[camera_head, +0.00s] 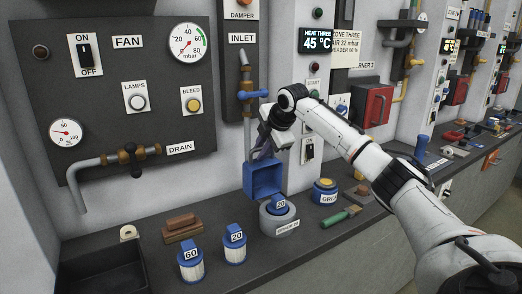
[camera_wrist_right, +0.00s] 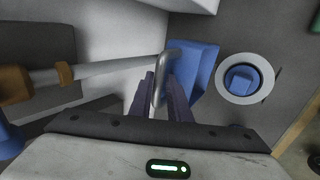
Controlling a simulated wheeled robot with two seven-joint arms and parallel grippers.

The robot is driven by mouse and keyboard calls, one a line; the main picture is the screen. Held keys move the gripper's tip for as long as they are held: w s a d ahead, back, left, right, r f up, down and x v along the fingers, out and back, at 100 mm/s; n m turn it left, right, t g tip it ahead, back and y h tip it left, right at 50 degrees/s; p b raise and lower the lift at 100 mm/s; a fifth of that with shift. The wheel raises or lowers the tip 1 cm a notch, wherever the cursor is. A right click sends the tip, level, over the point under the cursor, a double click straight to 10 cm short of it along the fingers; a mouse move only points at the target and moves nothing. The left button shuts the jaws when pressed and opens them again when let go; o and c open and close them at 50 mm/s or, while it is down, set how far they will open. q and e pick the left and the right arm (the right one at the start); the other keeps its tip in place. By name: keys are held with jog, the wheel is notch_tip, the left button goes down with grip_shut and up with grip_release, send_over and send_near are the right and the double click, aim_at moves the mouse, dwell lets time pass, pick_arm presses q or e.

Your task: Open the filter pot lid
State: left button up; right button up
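The filter pot (camera_head: 279,219) is a grey round pot on the bench, with a blue filter marked 20 (camera_head: 280,204) inside it. Its blue lid (camera_head: 264,178) stands raised, tilted up at the back of the pot. In the right wrist view, the lid (camera_wrist_right: 197,75) is beside the pot's pale ring (camera_wrist_right: 222,93), which is uncovered. My right gripper (camera_head: 262,153) is at the lid's top edge. In the wrist view its fingers (camera_wrist_right: 160,82) close on both sides of the lid's grey metal handle (camera_wrist_right: 171,54). My left gripper is not in view.
Filters marked 60 (camera_head: 190,264) and 20 (camera_head: 234,246) stand left of the pot. A grease tin (camera_head: 324,190) and green-handled brush (camera_head: 341,217) lie to its right. A valve pipe (camera_head: 246,95) runs down the wall behind. Brown blocks (camera_head: 182,229) lie further left.

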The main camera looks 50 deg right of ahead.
jog(key=shift+s, duration=0.1)
jog(key=v, duration=1)
jog(key=shift+r+b, duration=0.15)
jog(key=shift+b, duration=0.3)
